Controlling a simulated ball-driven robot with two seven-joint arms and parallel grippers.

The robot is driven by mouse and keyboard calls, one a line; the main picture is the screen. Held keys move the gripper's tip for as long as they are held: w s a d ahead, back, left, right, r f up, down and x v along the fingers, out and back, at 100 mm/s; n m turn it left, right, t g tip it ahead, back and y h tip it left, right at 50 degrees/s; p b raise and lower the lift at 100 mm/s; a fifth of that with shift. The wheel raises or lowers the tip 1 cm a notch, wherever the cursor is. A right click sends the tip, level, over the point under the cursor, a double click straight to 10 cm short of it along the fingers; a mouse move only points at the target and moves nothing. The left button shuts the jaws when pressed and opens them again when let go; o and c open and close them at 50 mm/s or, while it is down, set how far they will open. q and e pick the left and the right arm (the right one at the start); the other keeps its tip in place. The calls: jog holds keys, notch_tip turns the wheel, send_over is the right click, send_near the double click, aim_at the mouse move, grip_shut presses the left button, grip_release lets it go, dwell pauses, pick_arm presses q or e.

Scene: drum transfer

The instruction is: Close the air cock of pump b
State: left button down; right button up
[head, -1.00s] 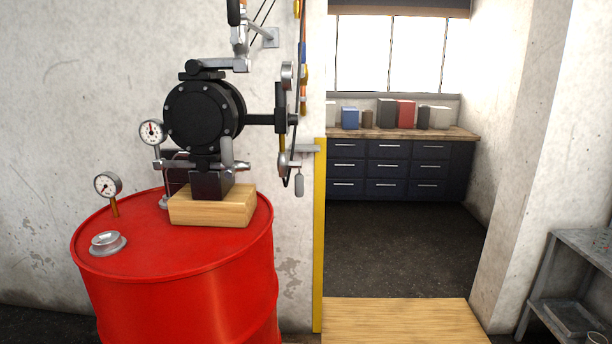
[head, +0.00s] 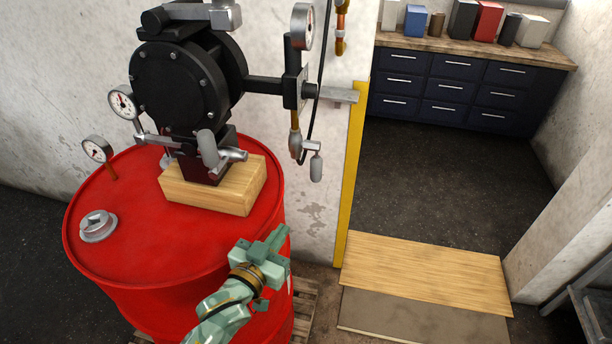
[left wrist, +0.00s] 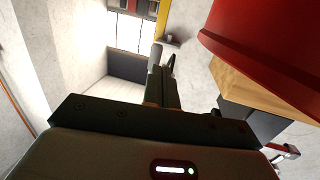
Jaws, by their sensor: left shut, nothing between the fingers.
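The black pump (head: 180,85) stands on a wooden block (head: 213,190) on top of the red drum (head: 150,250). A grey-handled valve (head: 208,148) sits low at the pump's front. A second grey handle (head: 316,166) hangs on the fitting at the right end of the pump's side pipe. No label shows which is the air cock of pump b. My left gripper (head: 277,241) is shut and empty, in front of the drum's right side and below both handles in the picture. Its fingers also show in the left wrist view (left wrist: 157,75), with the drum at upper right. My right gripper is out of view.
Round gauges stand at the drum's left (head: 97,149) and on the pipe fitting (head: 302,27). A yellow-edged wall end (head: 352,180) borders the doorway. A wooden board (head: 425,272) lies on the floor there. Dark drawers (head: 465,90) stand beyond; the floor between is clear.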

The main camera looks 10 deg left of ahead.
pick_arm(q)
notch_tip(320, 180, up, 4)
jog(key=b, duration=0.1)
send_near(313, 173)
jog(key=shift+t, duration=0.4)
jog(key=w, duration=0.2)
jog(key=w+d, duration=0.1)
jog(key=w, duration=0.3)
jog(key=shift+w+d+f, duration=0.2)
jog(key=shift+w+f, duration=0.15)
